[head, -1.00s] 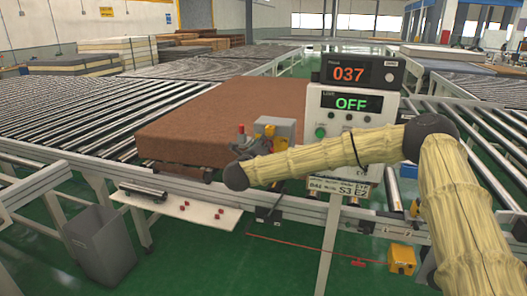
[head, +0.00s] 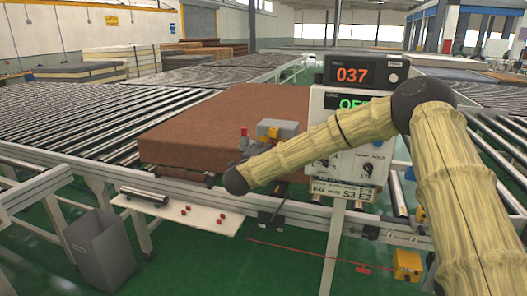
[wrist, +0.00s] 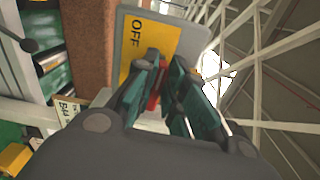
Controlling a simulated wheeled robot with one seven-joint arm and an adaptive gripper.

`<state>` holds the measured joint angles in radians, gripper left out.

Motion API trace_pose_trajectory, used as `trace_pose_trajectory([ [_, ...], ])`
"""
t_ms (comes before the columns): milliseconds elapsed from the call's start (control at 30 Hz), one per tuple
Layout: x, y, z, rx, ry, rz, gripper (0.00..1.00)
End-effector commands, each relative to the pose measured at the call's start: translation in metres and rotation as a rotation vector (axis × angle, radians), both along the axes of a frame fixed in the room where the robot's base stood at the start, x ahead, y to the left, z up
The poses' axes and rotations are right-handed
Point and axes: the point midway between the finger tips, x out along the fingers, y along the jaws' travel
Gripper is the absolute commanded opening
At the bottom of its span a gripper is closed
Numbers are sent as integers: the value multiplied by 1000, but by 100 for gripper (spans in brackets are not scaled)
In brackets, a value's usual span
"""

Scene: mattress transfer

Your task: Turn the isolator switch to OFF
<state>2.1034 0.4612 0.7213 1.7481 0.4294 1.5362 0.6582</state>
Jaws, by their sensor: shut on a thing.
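The isolator switch is a grey box (head: 283,129) with a yellow plate on the conveyor's near side, beside the brown mattress (head: 225,120). In the wrist view its yellow plate (wrist: 180,42) carries the word OFF, seen sideways, and a red handle (wrist: 154,101) shows between my fingers. My gripper (wrist: 166,88) is shut on the red handle, close against the plate. In the head view my gripper (head: 252,144) is small and dark at the switch's left side. The fingers hide much of the handle, so its exact angle is unclear.
A white control panel (head: 318,145) stands right of the switch, partly behind my arm; its top display (head: 353,74) reads 037. A white shelf (head: 170,208) with small red pieces and a grey bin (head: 102,245) are at lower left. Roller conveyors surround the mattress.

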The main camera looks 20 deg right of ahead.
Motion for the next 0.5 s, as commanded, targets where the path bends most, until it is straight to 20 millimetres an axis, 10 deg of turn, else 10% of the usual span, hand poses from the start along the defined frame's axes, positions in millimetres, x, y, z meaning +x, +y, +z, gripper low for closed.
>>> trace_pose_trajectory([
  [500,0,1,-3,-56,40,1,0],
])
